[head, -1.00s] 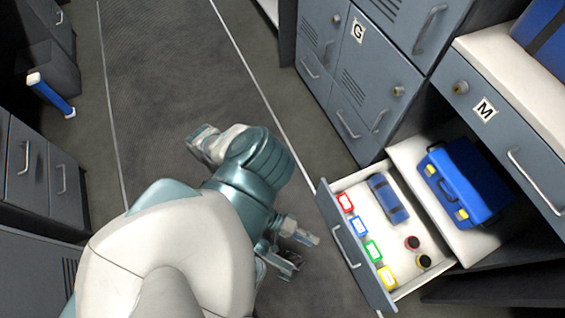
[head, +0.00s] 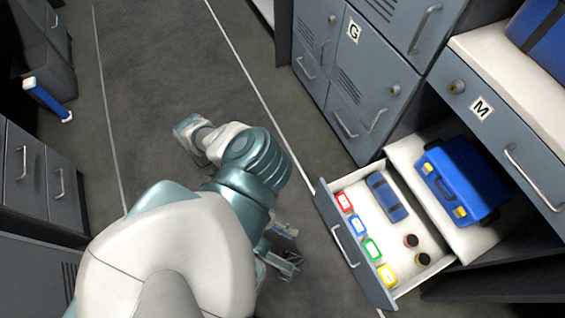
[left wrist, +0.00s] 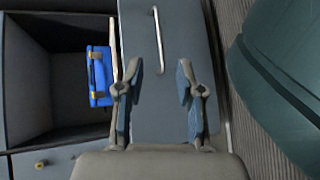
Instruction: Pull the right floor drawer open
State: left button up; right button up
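The floor drawer (head: 322,190) on the right side of the aisle stands pulled out in the head view. Its grey front carries a silver handle (head: 345,246). The handle (left wrist: 159,38) and drawer front (left wrist: 165,100) also show in the left wrist view. My left gripper (head: 292,249) is left of the drawer front, apart from the handle, partly hidden by my arm. In the left wrist view my left gripper (left wrist: 159,75) has its fingers spread, with nothing held between them. My right gripper is not in view.
The drawer holds coloured tags (head: 372,249), a blue item (head: 387,197) and two small round containers (head: 411,241). Grey lockers (head: 375,75) stand at the back. The aisle floor (head: 170,80) is clear.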

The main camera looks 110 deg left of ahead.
pick_arm(q)
jog(key=shift+f+v, duration=0.2)
jog(key=shift+v, duration=1.05)
jog(key=shift+d, duration=0.1)
jog(key=shift+s, duration=0.15)
